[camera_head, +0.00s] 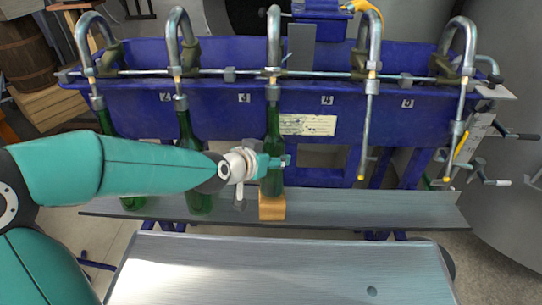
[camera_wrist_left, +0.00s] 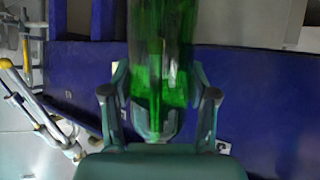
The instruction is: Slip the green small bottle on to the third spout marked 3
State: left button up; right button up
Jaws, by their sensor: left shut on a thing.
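The green small bottle (camera_head: 273,125) is upright in my left gripper (camera_head: 287,161), which is shut around its body. Its mouth is directly under the collar of the third spout (camera_head: 274,50), beside the plate marked 3 (camera_head: 244,98). No spout tube shows below that collar, so the tube seems to be inside the neck. The bottle's base is just above or on a wooden block (camera_head: 271,209); contact is unclear. In the left wrist view the bottle (camera_wrist_left: 163,55) is between the two fingers (camera_wrist_left: 160,110). My right gripper is not in view.
Green bottles hang at the first (camera_head: 105,120) and second (camera_head: 185,125) spouts, left of mine, partly behind my arm. The fourth (camera_head: 367,125) and fifth (camera_head: 455,150) spouts are bare. A grey shelf (camera_head: 380,208) runs below the blue trough (camera_head: 220,120). The front table (camera_head: 290,270) is clear.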

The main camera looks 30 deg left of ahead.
pick_arm(q)
jog(key=shift+f+b, duration=0.6)
jog(key=shift+f, duration=0.05)
jog(key=o, duration=1.4)
jog(key=shift+s, duration=0.1)
jog(key=shift+o, duration=0.4)
jog(key=shift+f, duration=0.1)
jog(key=shift+s, duration=0.1)
